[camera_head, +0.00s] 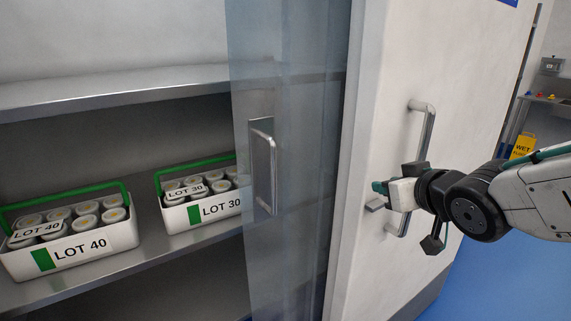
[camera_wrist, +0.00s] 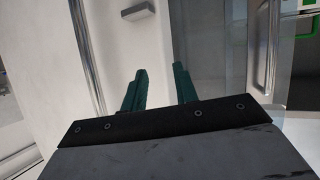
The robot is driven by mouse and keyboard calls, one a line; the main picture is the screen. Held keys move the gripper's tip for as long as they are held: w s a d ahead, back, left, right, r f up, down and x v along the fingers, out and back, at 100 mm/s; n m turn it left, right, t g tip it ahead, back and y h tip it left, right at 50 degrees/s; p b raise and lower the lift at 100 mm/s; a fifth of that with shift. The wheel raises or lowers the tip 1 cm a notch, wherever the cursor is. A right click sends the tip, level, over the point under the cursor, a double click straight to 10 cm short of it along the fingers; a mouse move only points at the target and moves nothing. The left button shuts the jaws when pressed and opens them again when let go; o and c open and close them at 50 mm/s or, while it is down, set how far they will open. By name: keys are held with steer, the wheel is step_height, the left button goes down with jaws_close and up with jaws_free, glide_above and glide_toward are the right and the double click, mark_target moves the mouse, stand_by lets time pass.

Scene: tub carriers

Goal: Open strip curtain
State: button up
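The strip curtain (camera_head: 297,120) is a translucent bluish sheet over the right part of the shelf opening in the head view. It hangs down and covers the opening's right side; the left side is uncovered. A metal pull handle (camera_head: 264,165) is on its left edge. In the wrist view the curtain (camera_wrist: 226,45) shows right of the fingers, with a metal handle bar (camera_wrist: 274,40). My gripper (camera_wrist: 160,80) has its two dark green fingers apart with nothing between them. In the head view my gripper (camera_head: 377,195) is right of the curtain, in front of the white door.
The white door (camera_head: 460,80) has a vertical metal handle (camera_head: 424,135) close to my gripper; contact cannot be told. Tubs LOT 40 (camera_head: 92,246) and LOT 30 (camera_head: 205,214) stand on the shelf (camera_head: 155,245). A yellow wet-floor sign (camera_head: 522,146) is at the far right.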

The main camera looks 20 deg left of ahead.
steer(key=s+a+n+g+y, duration=0.1)
steer(key=a+n+y, duration=0.3)
steer(key=a, duration=0.7)
steer(key=n+g+y, duration=0.1)
steer(key=g+y, duration=0.1)
steer(key=y, duration=0.3)
glide_toward(275, 165)
steer(key=x, duration=0.9)
steer(key=shift+w+a+f, duration=0.1)
steer(key=shift+w+a, duration=0.35)
steer(key=shift+a, duration=0.25)
jaws_close()
steer(key=shift+w, duration=0.1)
